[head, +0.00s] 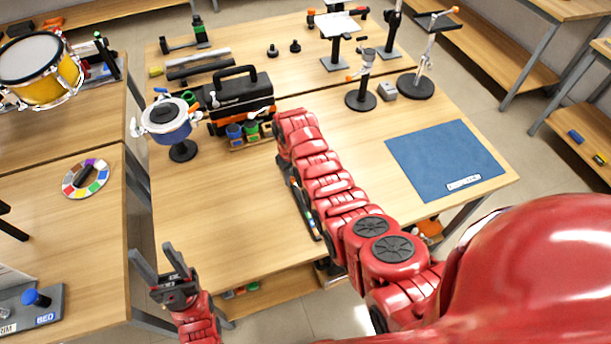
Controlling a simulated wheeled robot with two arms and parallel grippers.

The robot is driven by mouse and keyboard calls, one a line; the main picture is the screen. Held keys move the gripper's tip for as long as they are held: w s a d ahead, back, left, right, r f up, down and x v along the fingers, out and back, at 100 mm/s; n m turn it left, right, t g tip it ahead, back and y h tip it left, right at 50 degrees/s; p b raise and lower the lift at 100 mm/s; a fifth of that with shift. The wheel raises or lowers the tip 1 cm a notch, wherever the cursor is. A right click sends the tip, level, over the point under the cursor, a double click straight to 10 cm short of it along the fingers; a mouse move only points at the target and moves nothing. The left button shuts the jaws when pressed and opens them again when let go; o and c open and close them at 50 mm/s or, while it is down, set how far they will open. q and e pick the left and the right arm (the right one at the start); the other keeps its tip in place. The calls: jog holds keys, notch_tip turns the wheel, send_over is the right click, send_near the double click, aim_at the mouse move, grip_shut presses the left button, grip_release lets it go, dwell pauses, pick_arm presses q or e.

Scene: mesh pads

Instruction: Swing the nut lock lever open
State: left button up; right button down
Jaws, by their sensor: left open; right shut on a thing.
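I cannot tell for sure which part is the nut lock lever. A short black stand (362,92) on the middle table carries small levers with orange tips. A taller stand (423,65) to its right also has an orange-tipped arm. A blue drum-like pot (167,124) with pale side clamps stands on a black foot at the left. My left gripper (158,257) is open and empty in the lower left, over the table's near-left edge, apart from all these. My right arm reaches across the table toward the black toolbox, and its fingers and what they hold are hidden by the arm.
A black toolbox (240,98) stands beside small coloured bins (250,131). A blue mat (444,160) lies at the right of the table. A yellow drum (38,72) sits on the left bench. The table's near-left part is clear.

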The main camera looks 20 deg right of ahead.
jog(key=shift+a, duration=0.1)
jog(key=shift+s+a+p, duration=0.75)
jog(key=shift+a+p, duration=0.05)
jog(key=shift+a, duration=0.05)
jog(key=c, duration=0.5)
grip_release()
jog(key=shift+r, duration=0.1)
